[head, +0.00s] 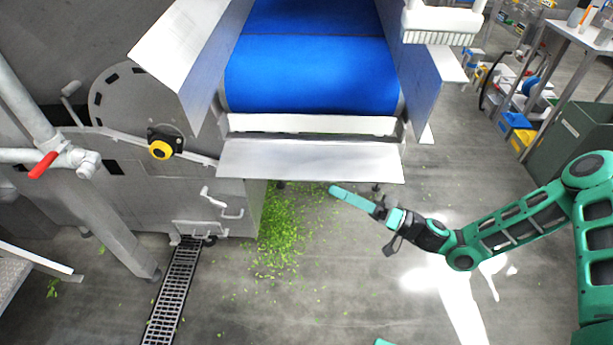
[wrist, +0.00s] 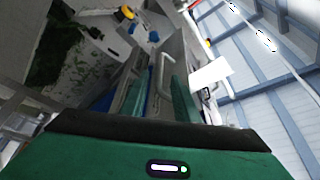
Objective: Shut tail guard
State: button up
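The tail guard appears to be the pale metal flap (head: 310,160) across the near end of the blue conveyor belt (head: 310,75). It slopes down and outward from the belt end. My gripper (head: 336,190) is just below and in front of the flap's lower edge, right of its middle, with a gap that I cannot judge. In the wrist view my gripper (wrist: 158,88) shows two green fingers set apart, with nothing seen held between them. A pale bar handle (wrist: 166,72) on a grey metal panel (wrist: 172,48) appears beyond the fingers.
A grey machine (head: 130,170) with a yellow knob (head: 161,149) stands at left. Green leaf scraps (head: 283,230) lie on the floor below the belt, beside a drain grate (head: 172,290). A dark green bin (head: 575,140) stands at right. The floor in front is mostly open.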

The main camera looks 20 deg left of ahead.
aim_at(306, 177)
jog(key=x, duration=1)
jog(key=shift+d, duration=0.1)
grip_shut()
